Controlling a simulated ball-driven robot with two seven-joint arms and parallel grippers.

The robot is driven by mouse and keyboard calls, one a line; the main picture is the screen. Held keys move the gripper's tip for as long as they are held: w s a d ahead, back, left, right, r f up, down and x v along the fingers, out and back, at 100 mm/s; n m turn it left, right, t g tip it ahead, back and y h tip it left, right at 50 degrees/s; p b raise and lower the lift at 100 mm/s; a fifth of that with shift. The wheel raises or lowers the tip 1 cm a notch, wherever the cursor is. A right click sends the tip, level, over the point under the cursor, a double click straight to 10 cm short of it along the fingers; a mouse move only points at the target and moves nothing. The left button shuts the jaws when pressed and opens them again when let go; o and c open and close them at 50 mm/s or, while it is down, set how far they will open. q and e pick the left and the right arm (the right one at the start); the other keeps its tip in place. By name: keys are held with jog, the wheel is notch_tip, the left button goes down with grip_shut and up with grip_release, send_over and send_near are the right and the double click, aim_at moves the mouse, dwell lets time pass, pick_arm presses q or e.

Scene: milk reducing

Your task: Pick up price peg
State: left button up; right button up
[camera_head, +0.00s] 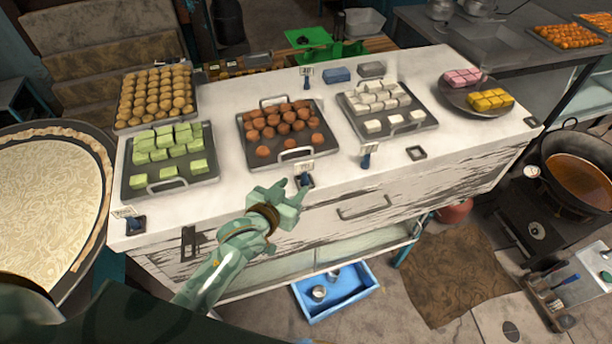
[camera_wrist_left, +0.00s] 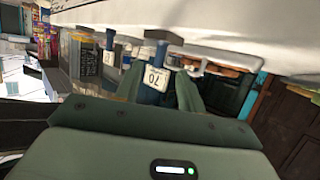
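A price peg (camera_head: 305,180) with a blue body and a white card stands at the front edge of the white counter (camera_head: 340,183), in front of the brown sweets. My left gripper (camera_head: 294,190) is at this peg, with its fingers apart. In the left wrist view the picture is upside down, and the blue peg (camera_wrist_left: 156,60) with a card reading 70 lies between the two fingers (camera_wrist_left: 160,88). The fingers flank it with some gap visible; contact cannot be told. My right gripper is not in view.
Other price pegs stand at the front left corner (camera_head: 134,222), front right (camera_head: 367,160) and back (camera_head: 306,80). Trays of green (camera_head: 213,175), brown (camera_head: 318,148) and white sweets (camera_head: 432,122) sit behind the edge. An empty square holder (camera_head: 416,153) is farther right.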

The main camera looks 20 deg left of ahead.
aim_at(303, 177)
pick_arm(q)
jog(key=x, duration=0.7)
jog(key=shift+w+d+f, duration=0.1)
jog(key=shift+w+f, duration=0.05)
jog(key=shift+w, duration=0.15)
jog(key=shift+s, duration=0.1)
jog(key=shift+c, duration=0.2)
grip_shut()
